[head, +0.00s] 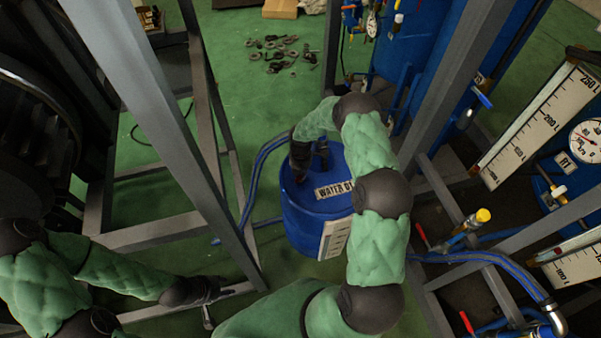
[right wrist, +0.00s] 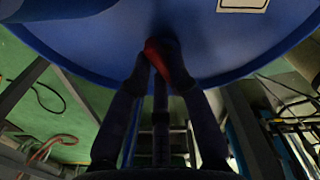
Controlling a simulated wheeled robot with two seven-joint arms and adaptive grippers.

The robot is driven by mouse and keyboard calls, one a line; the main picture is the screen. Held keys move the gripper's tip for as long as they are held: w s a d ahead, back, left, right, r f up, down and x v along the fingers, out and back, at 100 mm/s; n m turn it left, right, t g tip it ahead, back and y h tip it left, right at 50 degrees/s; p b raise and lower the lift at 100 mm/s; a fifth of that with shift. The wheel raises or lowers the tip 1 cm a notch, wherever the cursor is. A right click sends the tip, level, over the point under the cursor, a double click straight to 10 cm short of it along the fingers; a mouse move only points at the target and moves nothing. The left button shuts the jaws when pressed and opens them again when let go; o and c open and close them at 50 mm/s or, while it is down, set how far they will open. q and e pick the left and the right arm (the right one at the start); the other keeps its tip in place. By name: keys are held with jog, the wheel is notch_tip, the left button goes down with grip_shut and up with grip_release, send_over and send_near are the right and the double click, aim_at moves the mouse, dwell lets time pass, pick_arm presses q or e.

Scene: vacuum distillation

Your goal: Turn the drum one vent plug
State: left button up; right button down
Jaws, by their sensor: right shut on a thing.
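The blue drum (head: 301,218) stands upright on the floor, with a "WATER 01" label (head: 334,189) on its top. My right arm reaches over the drum, and my right gripper (head: 302,172) is down at the far left part of its lid. In the right wrist view the two dark fingertips (right wrist: 161,56) are shut on a red vent plug (right wrist: 174,66) at the blue lid, near the rim. The fingers hide most of the plug. My left gripper (head: 207,290) is low at the left, away from the drum, and too small and dark to read.
A grey metal frame post (head: 150,95) stands left of the drum, and another frame post (head: 452,80) stands right. Blue hoses (head: 250,185) run beside the drum. Loose dark parts (head: 275,50) lie on the green floor behind. Gauges and scales (head: 530,122) are at the right.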

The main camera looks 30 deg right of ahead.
jog(key=c, duration=1.1)
grip_release()
jog(key=shift+c, duration=0.2)
jog(key=shift+r, duration=0.15)
notch_tip(320, 180, up, 12)
jog(key=shift+f, duration=0.2)
jog(key=s+a+f+m+y, duration=0.2)
jog(key=s+a+f+m, duration=0.3)
jog(key=s+a+m, duration=0.4)
jog(key=s+a+f+m+y, duration=0.2)
jog(key=s+a+f+m, duration=0.4)
jog(key=a, duration=0.5)
jog(key=s+a+m, duration=0.3)
jog(key=s+m, duration=0.5)
jog(key=s, duration=0.2)
jog(key=shift+s+r+m, duration=0.25)
jog(key=shift+s+m, duration=0.1)
jog(key=shift+m, duration=0.05)
